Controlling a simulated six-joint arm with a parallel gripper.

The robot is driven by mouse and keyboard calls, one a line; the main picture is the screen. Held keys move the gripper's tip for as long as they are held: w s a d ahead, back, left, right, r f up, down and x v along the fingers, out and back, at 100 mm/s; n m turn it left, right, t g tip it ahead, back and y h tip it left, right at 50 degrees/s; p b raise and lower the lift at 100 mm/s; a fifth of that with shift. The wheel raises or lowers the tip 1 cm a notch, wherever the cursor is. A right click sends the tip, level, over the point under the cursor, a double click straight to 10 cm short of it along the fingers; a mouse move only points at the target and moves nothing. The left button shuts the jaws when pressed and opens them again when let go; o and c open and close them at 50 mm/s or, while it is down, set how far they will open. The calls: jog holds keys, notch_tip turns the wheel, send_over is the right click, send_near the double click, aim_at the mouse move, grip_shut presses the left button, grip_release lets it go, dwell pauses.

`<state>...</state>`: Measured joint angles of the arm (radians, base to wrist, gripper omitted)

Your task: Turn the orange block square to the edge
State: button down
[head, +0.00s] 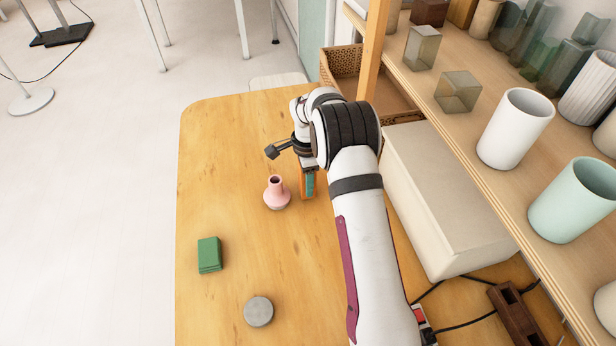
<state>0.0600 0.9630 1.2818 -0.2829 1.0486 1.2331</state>
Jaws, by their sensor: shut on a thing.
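My gripper (308,183) points down at the table, just below my wrist, and is largely hidden by it. It is shut on a narrow upright orange piece (302,184), which I take to be the orange block. A teal strip shows right against its right side; I cannot tell whether that is a finger or another thing. Most of the block is hidden, so its angle to the edge is unclear. The wooden table (225,155) has its left edge running down the picture.
A pink vase (277,194) stands close to the left of my gripper. A green block (209,255) and a grey disc (258,312) lie nearer. A pale box (440,200) and a shelf with cups (515,128) bound the right. The table's far left is clear.

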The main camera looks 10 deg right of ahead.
jog(key=shift+f, duration=0.3)
dwell(0.5)
jog(key=shift+c, duration=1.2)
grip_release()
notch_tip(320, 180, up, 16)
jog(key=s+a+r+n, duration=0.3)
jog(key=s+r+n, duration=0.3)
jog(key=s, duration=0.8)
jog(key=s+a+f+n+y, duration=0.1)
jog(key=s+n, duration=0.2)
jog(key=s, duration=0.8)
jog(key=s+a+f+n, duration=0.1)
jog(key=s+a+n, duration=0.1)
jog(key=s, duration=1)
jog(key=shift+a+f+n+y, duration=0.3)
jog(key=shift+n+y, duration=0.1)
jog(key=shift+n, duration=0.4)
